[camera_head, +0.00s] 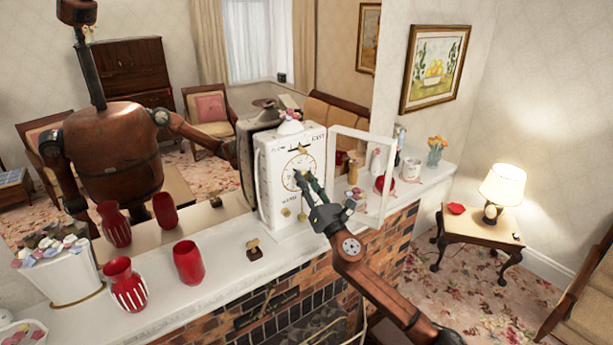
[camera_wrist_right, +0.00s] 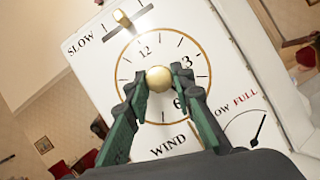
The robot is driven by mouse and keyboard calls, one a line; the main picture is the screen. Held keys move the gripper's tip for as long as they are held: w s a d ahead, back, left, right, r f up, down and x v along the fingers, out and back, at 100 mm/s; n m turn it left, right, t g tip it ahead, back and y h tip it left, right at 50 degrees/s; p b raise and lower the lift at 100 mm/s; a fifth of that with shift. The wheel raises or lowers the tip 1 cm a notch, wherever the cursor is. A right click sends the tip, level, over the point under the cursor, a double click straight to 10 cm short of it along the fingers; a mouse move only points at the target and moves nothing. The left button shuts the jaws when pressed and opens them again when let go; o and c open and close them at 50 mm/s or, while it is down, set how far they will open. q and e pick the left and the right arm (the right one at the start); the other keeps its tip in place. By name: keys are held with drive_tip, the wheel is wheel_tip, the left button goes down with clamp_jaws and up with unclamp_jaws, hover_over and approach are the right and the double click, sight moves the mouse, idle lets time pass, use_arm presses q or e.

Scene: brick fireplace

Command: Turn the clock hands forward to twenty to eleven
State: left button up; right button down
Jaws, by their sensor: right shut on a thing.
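The white clock (camera_head: 275,200) stands on the mantel, its glass door (camera_head: 362,150) swung open to the right. Its round dial (camera_head: 290,168) faces me and also shows in the right wrist view (camera_wrist_right: 190,52), tilted, with 12, 3 and 6 readable. My right gripper (camera_head: 300,177) reaches the dial from the lower right. In the wrist view its two green fingers (camera_wrist_right: 160,77) are shut on the gold knob (camera_wrist_right: 158,79) at the dial's centre. I cannot make out the time hands; knob and fingers cover part of the dial. My left gripper is not directly in view.
A gold slider (camera_wrist_right: 122,18) sits by SLOW above the dial; a FULL gauge (camera_wrist_right: 258,130) is at lower right. Red vases (camera_head: 125,285) stand on the mantel (camera_head: 205,298) at left. A small brass piece (camera_head: 254,249) lies before the clock. A mirror behind reflects my body.

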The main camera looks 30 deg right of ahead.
drive_tip(key=m+p, duration=0.1)
drive_tip(key=m+h+p, duration=0.1)
drive_tip(key=m, duration=0.1)
drive_tip(key=shift+r, duration=0.35)
drive_tip(key=shift+f+m+g+h+p, duration=0.2)
drive_tip(key=shift+m+g+h+p, duration=0.2)
drive_tip(key=shift+m+h+p, duration=0.45)
drive_tip(key=shift+y, duration=0.25)
drive_tip(key=c, duration=1.7)
unclamp_jaws()
drive_tip(key=shift+o, duration=0.2)
drive_tip(key=shift+f, duration=0.1)
drive_tip(key=v, duration=1.2)
drive_tip(key=shift+a, duration=0.1)
